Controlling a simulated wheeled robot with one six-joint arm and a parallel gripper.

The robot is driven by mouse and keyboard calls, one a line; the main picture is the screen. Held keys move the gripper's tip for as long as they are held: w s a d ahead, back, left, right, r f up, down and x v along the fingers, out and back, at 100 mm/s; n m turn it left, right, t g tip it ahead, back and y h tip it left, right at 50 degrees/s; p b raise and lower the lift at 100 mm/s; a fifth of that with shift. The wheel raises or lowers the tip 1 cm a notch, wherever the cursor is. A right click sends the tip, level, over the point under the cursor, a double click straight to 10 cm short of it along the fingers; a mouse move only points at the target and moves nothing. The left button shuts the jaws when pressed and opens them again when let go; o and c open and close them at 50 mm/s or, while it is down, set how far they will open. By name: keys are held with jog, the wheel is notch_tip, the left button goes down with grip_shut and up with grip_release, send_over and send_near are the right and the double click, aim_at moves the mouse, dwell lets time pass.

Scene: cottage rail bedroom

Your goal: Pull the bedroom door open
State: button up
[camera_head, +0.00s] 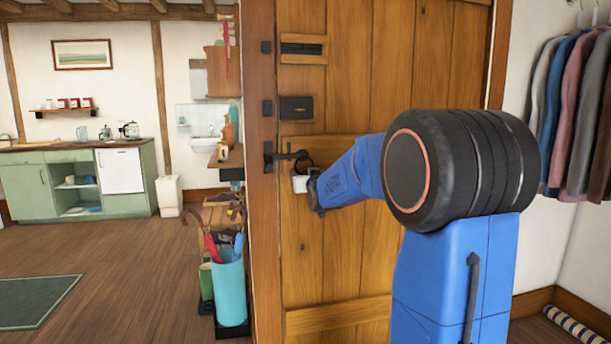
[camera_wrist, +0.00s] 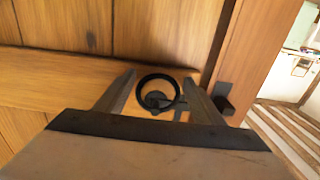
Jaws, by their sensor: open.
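The bedroom door (camera_head: 345,250) is made of upright wooden planks with cross rails and looks shut against its left post. A black ring handle (camera_head: 304,158) hangs near the door's left edge, with a dark latch beside it. In the wrist view the ring (camera_wrist: 137,91) shows whole, on a horizontal rail. My gripper (camera_head: 301,183) is just below and in front of the ring in the head view. In the wrist view my gripper (camera_wrist: 160,79) is open, with one finger on each side of the ring. I cannot tell whether either finger touches it.
A wooden post (camera_head: 263,230) borders the door's left side. Left of it stand a turquoise umbrella bin (camera_head: 230,292) and a small shelf. Clothes (camera_head: 580,110) hang on the right wall. A rolled striped item (camera_head: 573,327) lies at lower right. Open wooden floor (camera_head: 130,270) lies to the left.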

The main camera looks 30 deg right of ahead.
aim_at(297, 171)
jog(key=c, duration=1.3)
jog(key=shift+a, duration=0.1)
jog(key=shift+w+a+r+m, duration=0.2)
jog(key=shift+a+m, duration=0.25)
jog(key=shift+m, duration=0.65)
jog(key=shift+w+a+r+m, duration=0.15)
jog(key=shift+a+m, duration=0.35)
jog(key=shift+m, duration=0.6)
jog(key=shift+w+a+r+m, duration=0.15)
jog(key=shift+a+m, duration=0.3)
jog(key=shift+m, duration=0.65)
jog(key=shift+s+r, duration=0.1)
